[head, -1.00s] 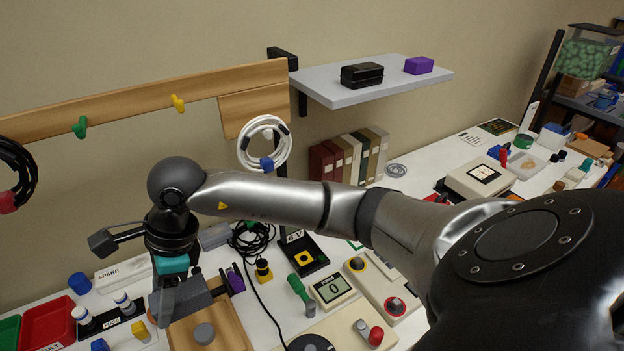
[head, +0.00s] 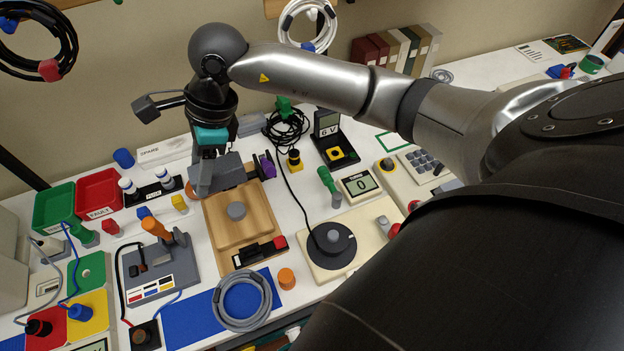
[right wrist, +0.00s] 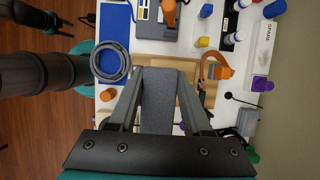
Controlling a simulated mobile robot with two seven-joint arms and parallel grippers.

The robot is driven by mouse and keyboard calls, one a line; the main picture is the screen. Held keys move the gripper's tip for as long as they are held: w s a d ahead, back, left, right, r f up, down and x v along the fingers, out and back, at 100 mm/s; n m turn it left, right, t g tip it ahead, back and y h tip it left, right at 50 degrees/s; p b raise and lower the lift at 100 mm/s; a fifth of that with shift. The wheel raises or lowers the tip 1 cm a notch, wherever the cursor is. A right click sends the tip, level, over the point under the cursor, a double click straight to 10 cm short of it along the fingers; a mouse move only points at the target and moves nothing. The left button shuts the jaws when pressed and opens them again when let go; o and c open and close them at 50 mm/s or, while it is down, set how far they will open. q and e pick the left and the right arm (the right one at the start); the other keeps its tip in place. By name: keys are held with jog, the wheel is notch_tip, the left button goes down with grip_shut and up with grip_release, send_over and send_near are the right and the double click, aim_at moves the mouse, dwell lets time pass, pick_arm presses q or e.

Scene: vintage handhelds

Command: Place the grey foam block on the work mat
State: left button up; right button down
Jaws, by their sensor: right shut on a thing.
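My right gripper (head: 212,185) is shut on the grey foam block (head: 229,172), over the far end of a wooden tray. In the right wrist view the block (right wrist: 158,104) sits between the two fingers (right wrist: 160,88). I cannot tell whether the block touches the tray. The blue work mat (head: 185,326) lies at the table's near edge, nearer than the tray. A coiled grey cable (head: 221,316) lies on its right part; its left part is bare. The mat also shows in the right wrist view (right wrist: 114,20).
The wooden tray (head: 222,230) holds a grey knob and a black-and-red piece. A grey switch box (head: 165,274) stands left of it, just beyond the mat. An orange cylinder (head: 286,278) stands right of the mat. A dial unit (head: 333,240) is farther right.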

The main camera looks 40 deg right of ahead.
jog(key=shift+a, duration=0.1)
jog(key=shift+a+f+b, duration=0.1)
jog(key=shift+a+b, duration=0.2)
jog(key=shift+a, duration=0.05)
jog(key=s+a+f+n+g+b, duration=0.1)
jog(key=s+a+n+g+b, duration=0.1)
jog(key=s+a+n+b, duration=0.6)
jog(key=s+a+f+n+g+b, duration=0.1)
jog(key=s+a+f+b, duration=0.3)
jog(key=a, duration=0.8)
pick_arm(q)
jog(key=w+a+f+t+b, duration=0.1)
jog(key=w+a+f, duration=0.15)
jog(key=f, duration=0.45)
jog(key=w+a+f+b, duration=0.2)
jog(key=w+f, duration=0.2)
jog(key=f, duration=0.4)
pick_arm(e)
jog(key=f, duration=0.4)
jog(key=w+f+b, duration=0.1)
jog(key=f, duration=0.7)
jog(key=shift+w+d+f+b, duration=0.15)
jog(key=shift+d+f+b, duration=0.05)
jog(key=shift+f+b, duration=0.7)
jog(key=shift+f, duration=1.9)
pick_arm(q)
jog(key=w+d+r, duration=0.2)
jog(key=w+d, duration=0.2)
jog(key=w, duration=0.2)
jog(key=shift+r, duration=0.25)
